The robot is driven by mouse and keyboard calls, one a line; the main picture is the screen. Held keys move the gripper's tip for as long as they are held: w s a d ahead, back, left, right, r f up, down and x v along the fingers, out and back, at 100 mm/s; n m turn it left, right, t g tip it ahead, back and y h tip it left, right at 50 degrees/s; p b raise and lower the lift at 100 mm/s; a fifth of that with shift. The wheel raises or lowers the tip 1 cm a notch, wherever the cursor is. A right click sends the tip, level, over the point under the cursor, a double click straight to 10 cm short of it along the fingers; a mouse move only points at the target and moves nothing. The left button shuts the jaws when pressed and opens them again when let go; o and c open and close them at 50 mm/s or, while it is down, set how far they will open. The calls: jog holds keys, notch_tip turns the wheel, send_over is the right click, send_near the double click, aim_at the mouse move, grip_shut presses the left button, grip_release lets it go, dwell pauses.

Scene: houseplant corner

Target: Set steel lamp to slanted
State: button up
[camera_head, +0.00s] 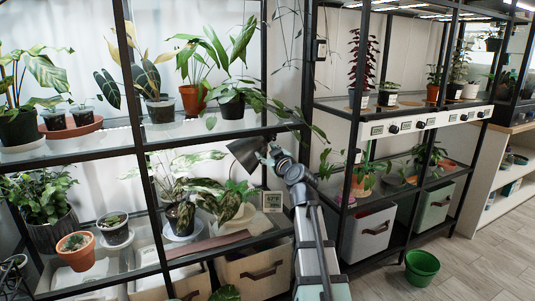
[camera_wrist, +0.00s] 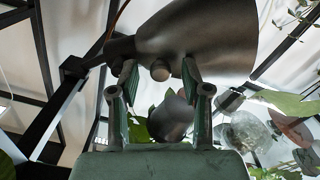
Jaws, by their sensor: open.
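The steel lamp (camera_head: 244,153) is a dark grey cone-shaped shade at the shelf's right post in the head view, with its wide end toward the lower left. In the wrist view the lamp (camera_wrist: 205,38) is large across the top, its wide end to the right and its narrow neck to the left. A short round knob (camera_wrist: 160,70) sticks out below its body. My gripper (camera_wrist: 155,72) is open, its two fingertips close under the lamp on either side of the knob; I cannot tell if they touch. In the head view my gripper (camera_head: 270,152) hides part of the lamp.
Potted plants crowd the glass shelves around the lamp, with a leafy plant (camera_head: 235,194) just below. A small display (camera_head: 272,201) stands on the lower shelf. Black shelf posts (camera_head: 303,95) are close by. A green pot (camera_head: 422,267) stands on open floor at right.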

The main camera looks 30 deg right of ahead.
jog(key=s, duration=1.2)
jog(key=shift+a, duration=0.15)
jog(key=s+d+f+m+g+h, duration=0.1)
jog(key=s+d+f+m+g, duration=0.15)
jog(key=f+g, duration=0.2)
jog(key=s+d+f+m+g+h, duration=0.1)
jog(key=s+f+g, duration=0.2)
jog(key=f, duration=0.3)
jog(key=s+d+m+g+h, duration=0.6)
jog(key=s+d, duration=0.1)
jog(key=s, duration=0.4)
jog(key=s+d+r+m+g+h, duration=0.25)
jog(key=s+r+m+g, duration=0.45)
jog(key=s, duration=0.6)
jog(key=s+a+r+m+g+h, duration=0.1)
jog(key=s+a+r+m+g, duration=0.2)
jog(key=s+r, duration=0.3)
jog(key=s+a+r+m+g+p, duration=0.1)
jog(key=s+a+r+m+g, duration=0.2)
jog(key=s+r, duration=0.4)
jog(key=shift+s+a+r+m+g+h, duration=0.25)
jog(key=shift+a+r+m+g+h, duration=0.15)
jog(key=shift+a+m, duration=0.25)
